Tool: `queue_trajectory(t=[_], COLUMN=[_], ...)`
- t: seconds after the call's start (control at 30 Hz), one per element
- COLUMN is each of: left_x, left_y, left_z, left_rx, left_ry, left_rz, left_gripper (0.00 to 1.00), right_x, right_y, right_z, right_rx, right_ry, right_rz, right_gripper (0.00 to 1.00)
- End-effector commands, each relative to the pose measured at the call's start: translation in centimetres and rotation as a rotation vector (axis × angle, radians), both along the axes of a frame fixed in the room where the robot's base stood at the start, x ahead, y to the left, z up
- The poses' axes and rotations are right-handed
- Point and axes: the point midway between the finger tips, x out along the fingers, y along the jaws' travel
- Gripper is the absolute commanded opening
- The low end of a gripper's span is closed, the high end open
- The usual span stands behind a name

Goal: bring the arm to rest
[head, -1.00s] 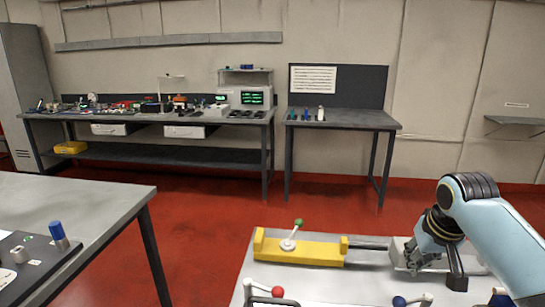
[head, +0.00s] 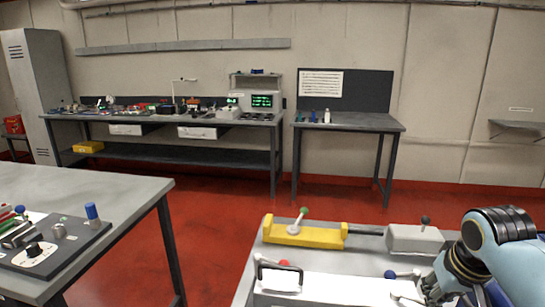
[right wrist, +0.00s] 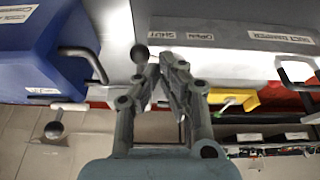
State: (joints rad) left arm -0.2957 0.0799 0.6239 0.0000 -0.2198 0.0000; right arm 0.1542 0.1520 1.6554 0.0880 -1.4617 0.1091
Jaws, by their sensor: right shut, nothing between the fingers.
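My right gripper (head: 424,291) hangs at the lower right of the head view, over the near bench (head: 243,290). It is in front of a grey block (head: 414,239) with a black-knobbed lever (head: 425,221) and apart from that block. In the right wrist view the right gripper (right wrist: 164,68) has its fingers closed together with nothing between them. A dark round knob (right wrist: 139,54) shows close beside the fingertips; I cannot tell whether they touch. My left gripper is not in view.
A side table (head: 120,189) stands at left. Red floor (head: 225,235) between the tables is clear.

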Motion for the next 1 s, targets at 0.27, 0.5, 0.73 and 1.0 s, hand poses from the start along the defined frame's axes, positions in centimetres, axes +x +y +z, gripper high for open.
queue_trajectory(t=[0.27,0.5,0.73,1.0], left_x=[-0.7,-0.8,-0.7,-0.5], left_y=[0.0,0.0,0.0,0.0], left_z=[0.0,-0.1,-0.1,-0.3], left_rx=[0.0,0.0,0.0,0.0], left_ry=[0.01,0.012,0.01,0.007], left_rz=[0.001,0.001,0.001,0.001], left_gripper=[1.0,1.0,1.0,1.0], right_x=[-7.8,-15.1,-21.0,-25.6], right_y=[1.3,2.4,3.1,3.6], right_z=[-0.4,0.9,3.0,4.9], right_rx=[-0.027,-0.048,-0.062,-0.073], right_ry=[0.015,0.024,0.033,0.042], right_rz=[0.057,0.107,0.144,0.169], right_gripper=[0.0,0.0,0.0,0.0])
